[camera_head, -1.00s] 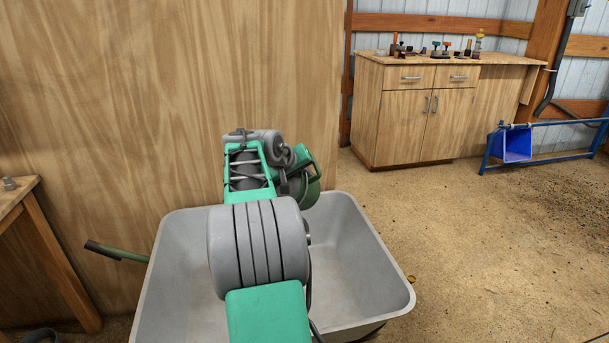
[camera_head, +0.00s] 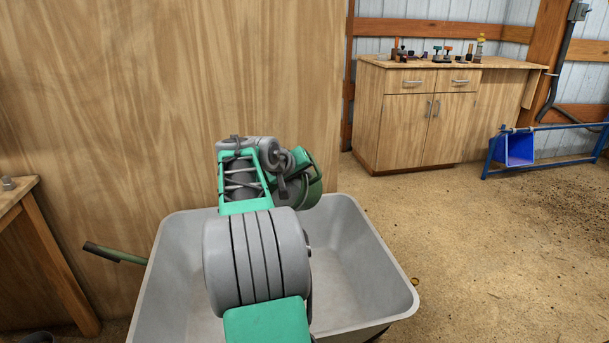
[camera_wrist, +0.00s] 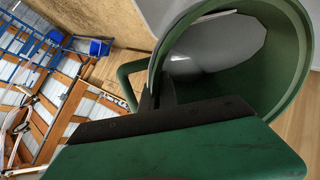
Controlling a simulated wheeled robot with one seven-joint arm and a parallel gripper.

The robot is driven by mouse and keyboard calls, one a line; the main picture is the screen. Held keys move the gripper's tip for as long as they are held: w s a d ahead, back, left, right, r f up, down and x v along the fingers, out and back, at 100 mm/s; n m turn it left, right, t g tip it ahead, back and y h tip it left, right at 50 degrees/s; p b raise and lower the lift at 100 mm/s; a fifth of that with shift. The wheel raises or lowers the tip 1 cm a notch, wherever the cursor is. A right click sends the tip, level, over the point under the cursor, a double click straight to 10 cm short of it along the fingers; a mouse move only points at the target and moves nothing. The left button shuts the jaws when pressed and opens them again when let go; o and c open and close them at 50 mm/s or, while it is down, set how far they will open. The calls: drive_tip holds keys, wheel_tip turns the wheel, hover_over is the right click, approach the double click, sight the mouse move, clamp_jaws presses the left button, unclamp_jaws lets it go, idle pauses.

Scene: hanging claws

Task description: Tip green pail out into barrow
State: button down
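The green pail (camera_head: 312,194) is held over the back part of the grey barrow (camera_head: 375,262), partly hidden by my arm. In the wrist view the pail (camera_wrist: 297,60) lies tilted with its round mouth showing, and its curved handle (camera_wrist: 128,80) stands out at the left. A pale grey patch shows within the mouth; I cannot tell whether it is contents or the pail's inside. My gripper (camera_wrist: 157,92) appears shut on the pail at the handle side. Most of the fingers are hidden. The barrow's visible floor looks bare.
A plywood wall (camera_head: 110,100) stands close behind the barrow. A green barrow handle (camera_head: 115,254) sticks out left, near a wooden table (camera_head: 22,200). A cabinet (camera_head: 415,130) with small tools and a blue bin (camera_head: 519,148) on a blue frame stand far right.

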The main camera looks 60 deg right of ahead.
drive_tip(key=shift+a+h+b, duration=1)
drive_tip(key=shift+h+b, duration=0.2)
drive_tip(key=shift+b, duration=1.6)
drive_tip(key=shift+a+f+b, duration=0.1)
drive_tip(key=shift+f+b, duration=0.2)
drive_tip(key=shift+b, duration=0.2)
drive_tip(key=shift+a+f+h+b, duration=0.3)
drive_tip(key=shift+a+h+b, duration=0.25)
drive_tip(key=shift+b, duration=0.85)
drive_tip(key=shift+a+f+h+b, duration=0.3)
drive_tip(key=shift+a+h+b, duration=0.25)
drive_tip(key=shift+b, duration=0.85)
drive_tip(key=shift+a+f+h+b, duration=0.55)
drive_tip(key=shift+a+h+b, duration=0.05)
drive_tip(key=shift+b, duration=1.2)
drive_tip(key=shift+f, duration=0.15)
drive_tip(key=shift+d+r+p, duration=0.2)
drive_tip(key=shift+r+p, duration=0.45)
drive_tip(key=shift+p, duration=0.45)
drive_tip(key=d+r+y+p, duration=0.1)
drive_tip(key=p, duration=0.3)
drive_tip(key=shift+d+y+p, duration=0.2)
drive_tip(key=shift+y+p, duration=0.1)
drive_tip(key=shift+p, duration=0.1)
drive_tip(key=shift+d+r+p, duration=0.1)
drive_tip(key=shift+d+p, duration=0.05)
drive_tip(key=shift+p, duration=0.35)
drive_tip(key=shift+d+y, duration=0.1)
drive_tip(key=shift+y, duration=0.2)
